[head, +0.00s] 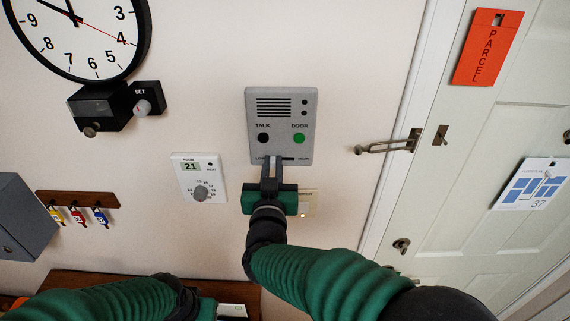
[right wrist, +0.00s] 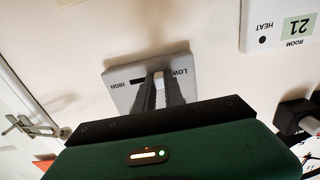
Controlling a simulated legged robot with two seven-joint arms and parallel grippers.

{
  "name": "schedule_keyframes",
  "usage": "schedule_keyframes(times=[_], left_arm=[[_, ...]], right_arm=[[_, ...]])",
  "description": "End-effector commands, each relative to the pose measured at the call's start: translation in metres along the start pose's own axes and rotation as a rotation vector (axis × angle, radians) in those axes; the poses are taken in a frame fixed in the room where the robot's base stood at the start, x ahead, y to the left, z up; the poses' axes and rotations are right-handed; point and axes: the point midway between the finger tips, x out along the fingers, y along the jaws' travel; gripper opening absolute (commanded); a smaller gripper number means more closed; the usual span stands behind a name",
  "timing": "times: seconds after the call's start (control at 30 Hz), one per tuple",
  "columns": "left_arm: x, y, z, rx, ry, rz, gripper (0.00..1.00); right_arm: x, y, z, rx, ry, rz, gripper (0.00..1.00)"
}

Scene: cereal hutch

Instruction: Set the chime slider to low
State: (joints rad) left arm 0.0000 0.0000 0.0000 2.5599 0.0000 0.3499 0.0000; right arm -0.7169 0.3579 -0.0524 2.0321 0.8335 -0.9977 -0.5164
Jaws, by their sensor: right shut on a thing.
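The grey intercom panel (head: 281,105) on the wall has a TALK button, a green DOOR button and a chime slider slot (head: 288,158) along its lower edge. LOW is at the slot's left and HIGH at its right in the head view. My right gripper (head: 271,162) is shut on the slider knob, near the LOW end; its fingers hide the knob. In the right wrist view, upside down, the fingers (right wrist: 160,90) stand by the LOW label, with bare dark slot (right wrist: 137,80) toward HIGH. My left gripper shows only partly at the bottom edge, its fingertips not visible.
A thermostat (head: 198,178) is left of the panel, and a cream wall plate (head: 309,203) is partly behind my right gripper. A clock (head: 78,30), key rack (head: 75,201) and grey box (head: 22,215) are further left. A door (head: 480,150) with a latch (head: 390,146) is at right.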

Motion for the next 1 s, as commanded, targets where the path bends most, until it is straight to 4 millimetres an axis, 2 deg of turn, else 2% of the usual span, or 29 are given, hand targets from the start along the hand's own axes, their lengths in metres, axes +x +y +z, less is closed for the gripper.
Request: schedule_keyframes(times=[0.23,0.27,0.43,0.77,0.87,1.0], left_arm=[[0.000,0.000,0.000,0.000,0.000,0.000,0.36],[0.000,0.000,0.000,0.000,0.000,0.000,0.36],[0.000,0.000,0.000,0.000,0.000,0.000,0.36],[0.002,0.000,0.000,0.000,0.000,0.000,0.36],[0.009,0.000,0.002,0.000,0.000,0.000,0.36],[0.024,0.000,0.006,0.000,0.000,0.000,0.36]], right_arm=[[-0.001,-0.005,-0.001,0.001,0.001,-0.008,0.00],[-0.001,-0.005,-0.001,0.001,0.001,-0.008,0.15],[-0.001,-0.004,0.000,0.001,0.000,-0.007,0.36],[-0.002,-0.003,0.001,0.001,-0.001,-0.005,0.36],[-0.014,-0.004,0.002,0.003,0.001,-0.007,0.36],[-0.049,-0.005,0.004,0.004,0.003,-0.010,0.36]])
